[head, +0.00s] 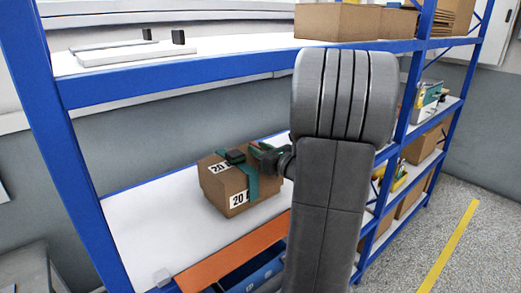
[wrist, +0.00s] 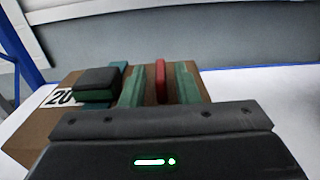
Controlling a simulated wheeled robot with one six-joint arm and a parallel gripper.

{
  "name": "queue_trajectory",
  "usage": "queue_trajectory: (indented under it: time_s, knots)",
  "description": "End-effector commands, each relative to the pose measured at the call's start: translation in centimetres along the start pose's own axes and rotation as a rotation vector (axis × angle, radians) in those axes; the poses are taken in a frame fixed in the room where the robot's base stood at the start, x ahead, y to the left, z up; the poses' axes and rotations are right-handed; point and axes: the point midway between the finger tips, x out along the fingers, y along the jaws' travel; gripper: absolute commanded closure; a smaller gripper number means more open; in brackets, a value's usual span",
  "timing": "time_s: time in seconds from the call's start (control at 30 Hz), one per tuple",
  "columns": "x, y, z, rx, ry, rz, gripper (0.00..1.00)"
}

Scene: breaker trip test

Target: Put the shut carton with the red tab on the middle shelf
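The brown carton (head: 222,189) sits on the white middle shelf (head: 150,222), with "20" labels and a teal strap; its top looks shut. It fills the left of the wrist view (wrist: 40,128). The red tab (wrist: 161,80) stands up on its top, while a black and green block (wrist: 97,84) lies to the left. My gripper (wrist: 160,84) is at the carton's top, its two green fingers on either side of the tab with gaps showing. In the head view my gripper (head: 262,154) is at the carton's upper right; the tab cannot be made out clearly there.
The upper shelf (head: 190,60) runs above the carton, holding a cardboard box (head: 336,22) at right. A blue upright (head: 62,165) stands left. Below the middle shelf are an orange panel (head: 235,257) and blue bins (head: 262,277). Shelf room is free left of the carton.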

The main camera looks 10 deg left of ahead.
Motion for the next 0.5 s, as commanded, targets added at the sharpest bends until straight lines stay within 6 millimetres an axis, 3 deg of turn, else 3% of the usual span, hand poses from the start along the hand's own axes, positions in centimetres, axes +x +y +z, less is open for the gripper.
queue_trajectory:
  time_s: [0.37,0.5]
  knots:
    - [0.0,0.0,0.4,0.000,0.000,0.000,0.67]
    - [-1.8,-0.1,0.1,-0.001,0.000,-0.004,0.67]
